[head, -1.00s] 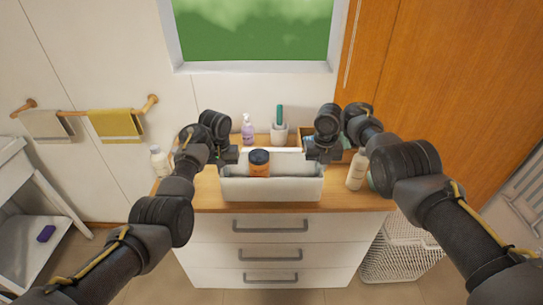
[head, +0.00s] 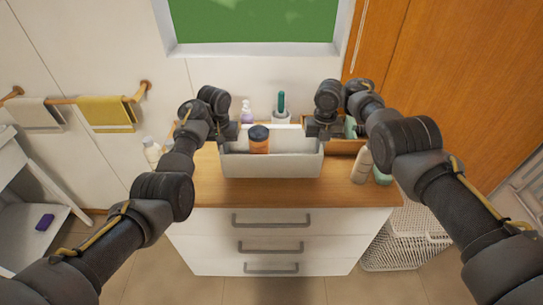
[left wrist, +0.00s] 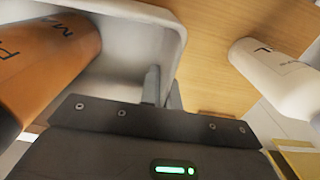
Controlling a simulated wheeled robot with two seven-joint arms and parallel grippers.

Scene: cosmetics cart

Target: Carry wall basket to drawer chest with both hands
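The wall basket (head: 270,165) is a pale grey-white open bin. It holds an orange bottle with a dark cap (head: 259,139), which also shows large in the left wrist view (left wrist: 45,60). The basket is over the wooden top of the white drawer chest (head: 290,195); I cannot tell whether it touches it. My left gripper (head: 229,140) is at the basket's left end; in the left wrist view its fingers (left wrist: 163,88) straddle the basket's wall. My right gripper (head: 318,138) is at the right end, its fingertips partly hidden, and appears closed on the wall.
Bottles stand left (head: 152,152) and right (head: 361,165) of the basket. A white wicker hamper (head: 400,250) stands right of the chest.

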